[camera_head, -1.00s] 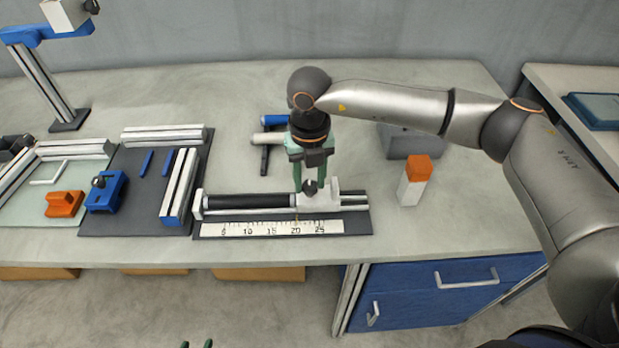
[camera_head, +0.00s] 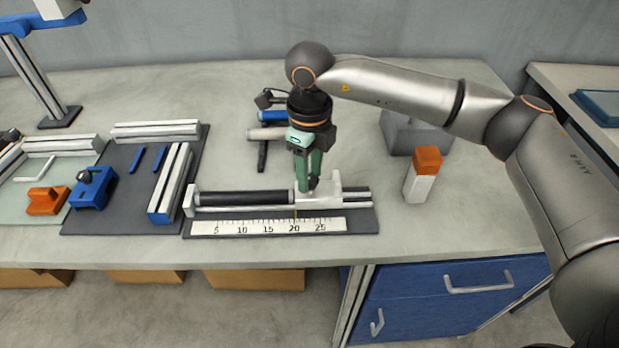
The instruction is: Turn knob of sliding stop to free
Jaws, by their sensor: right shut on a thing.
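The sliding stop (camera_head: 328,201) is a white block on the rail of a measuring fixture, near the 20 to 25 marks of the scale (camera_head: 268,227). Its small dark knob (camera_head: 312,182) is on top, mostly hidden between the fingers. My right gripper (camera_head: 308,187) points down from above with green fingers and is shut on the knob. The fingers appear nearly one behind the other. A black roller (camera_head: 245,198) lies along the rail left of the stop. My left gripper is not in view.
An orange-topped white block (camera_head: 422,175) stands right of the fixture, with a grey block (camera_head: 413,132) behind it.

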